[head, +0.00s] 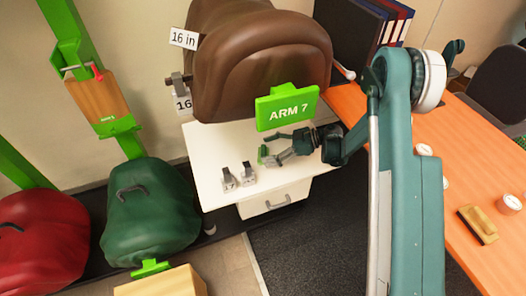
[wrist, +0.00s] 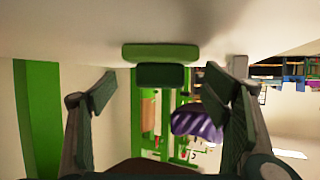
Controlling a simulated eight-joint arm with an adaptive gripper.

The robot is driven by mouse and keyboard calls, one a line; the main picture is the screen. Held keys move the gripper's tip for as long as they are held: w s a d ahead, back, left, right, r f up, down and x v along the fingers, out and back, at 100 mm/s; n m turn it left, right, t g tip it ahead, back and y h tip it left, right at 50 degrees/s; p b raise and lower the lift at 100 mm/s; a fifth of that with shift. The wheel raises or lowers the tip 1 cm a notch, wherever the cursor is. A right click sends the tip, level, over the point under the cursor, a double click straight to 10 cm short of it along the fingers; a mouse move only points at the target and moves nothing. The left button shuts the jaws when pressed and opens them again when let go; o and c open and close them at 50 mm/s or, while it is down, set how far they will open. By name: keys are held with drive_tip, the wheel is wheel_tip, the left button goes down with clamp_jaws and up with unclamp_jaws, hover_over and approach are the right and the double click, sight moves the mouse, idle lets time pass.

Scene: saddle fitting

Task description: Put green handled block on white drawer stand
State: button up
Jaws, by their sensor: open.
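The green handled block (head: 263,155) is on the top of the white drawer stand (head: 213,152), near its middle. In the wrist view the block (wrist: 160,52) shows a bright green part against the pale stand top and a darker green part towards me. My gripper (head: 279,148) is just right of the block in the head view, low over the stand. In the wrist view its fingers (wrist: 160,82) are spread wide, one on each side of the block, with gaps and no visible contact. The gripper is open and empty.
Two grey bracket-like pieces (head: 238,176) stand on the front left of the stand top. A green "ARM 7" sign (head: 288,108) and a brown saddle (head: 262,55) are close behind and above the gripper. An orange table (head: 475,150) is at right.

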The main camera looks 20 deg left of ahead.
drive_tip(key=p+v, duration=0.1)
drive_tip(key=v, duration=0.8)
drive_tip(key=shift+w+p, duration=0.1)
drive_tip(key=shift+p, duration=0.3)
idle(0.4)
drive_tip(key=shift+w+d+r, duration=0.1)
drive_tip(key=shift+d+r, duration=0.1)
drive_tip(key=shift+r, duration=0.2)
drive_tip(key=s+d+r+m+t+h, duration=0.25)
drive_tip(key=d+r+m, duration=0.35)
drive_tip(key=d+r, duration=0.5)
drive_tip(key=s+d+r+m+t+h, duration=0.25)
drive_tip(key=d+r+m+t, duration=0.35)
drive_tip(key=r, duration=0.9)
drive_tip(key=s+d+r+m+t+h, duration=0.1)
drive_tip(key=s+d+r+m+h, duration=0.1)
drive_tip(key=s+d, duration=0.7)
drive_tip(key=s+d+r+m+t+h, duration=0.1)
drive_tip(key=s+d+r+m+h, duration=0.2)
drive_tip(key=s+d, duration=0.6)
drive_tip(key=s+d+r+m+t+h, duration=0.1)
drive_tip(key=s+d+r+m+h, duration=0.1)
drive_tip(key=s+d+m, duration=0.3)
drive_tip(key=s+d, duration=0.4)
drive_tip(key=d, duration=0.1)
drive_tip(key=shift+s+d+r+t, duration=0.2)
drive_tip(key=shift+s+r+t, duration=0.1)
drive_tip(key=shift+s+t, duration=0.05)
